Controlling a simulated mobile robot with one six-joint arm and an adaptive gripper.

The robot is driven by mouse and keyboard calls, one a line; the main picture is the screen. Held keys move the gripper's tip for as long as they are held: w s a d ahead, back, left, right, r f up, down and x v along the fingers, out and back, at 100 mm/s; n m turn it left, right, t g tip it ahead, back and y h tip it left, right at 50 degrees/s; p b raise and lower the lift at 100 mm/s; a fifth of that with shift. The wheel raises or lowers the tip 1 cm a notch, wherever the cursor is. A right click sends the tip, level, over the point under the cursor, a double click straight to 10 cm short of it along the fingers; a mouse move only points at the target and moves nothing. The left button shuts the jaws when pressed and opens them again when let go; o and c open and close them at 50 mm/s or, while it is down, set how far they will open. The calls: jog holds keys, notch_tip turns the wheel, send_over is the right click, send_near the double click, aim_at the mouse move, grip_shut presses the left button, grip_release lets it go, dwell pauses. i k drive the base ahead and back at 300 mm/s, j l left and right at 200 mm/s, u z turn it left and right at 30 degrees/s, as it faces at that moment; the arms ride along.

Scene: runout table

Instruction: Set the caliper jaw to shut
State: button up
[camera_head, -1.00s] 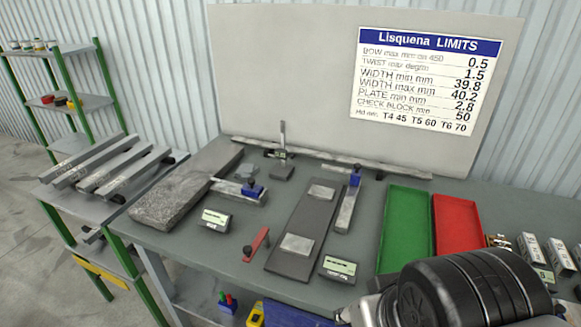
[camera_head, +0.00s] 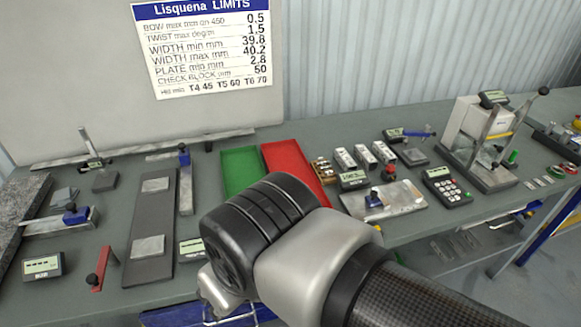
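I cannot tell for certain which fixture is the caliper. One steel bar with a blue slider (camera_head: 76,214) lies at the left of the table. A longer upright-lying bar carries another blue slider (camera_head: 184,156) near the middle. A steel plate with a blue block and red knob (camera_head: 377,199) lies right of the trays. Jaw gaps are too small to read. My gripper (camera_head: 213,300) is at the lower middle, largely hidden behind my black and grey wrist, above the table's front edge. Its fingertips are not clear, nor is any contact.
A green tray (camera_head: 240,160) and a red tray (camera_head: 292,166) stand behind my wrist. A dark plate (camera_head: 152,215), a red lever (camera_head: 102,270) and a display box (camera_head: 42,265) are left. A keypad (camera_head: 446,186) and a tall test stand (camera_head: 482,140) are right.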

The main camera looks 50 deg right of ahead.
aim_at(376, 198)
jog(key=k+l+z, duration=0.1)
jog(key=z, duration=1.9)
jog(key=i+l+u, duration=0.4)
jog(key=i+l, duration=0.15)
jog(key=i, duration=0.15)
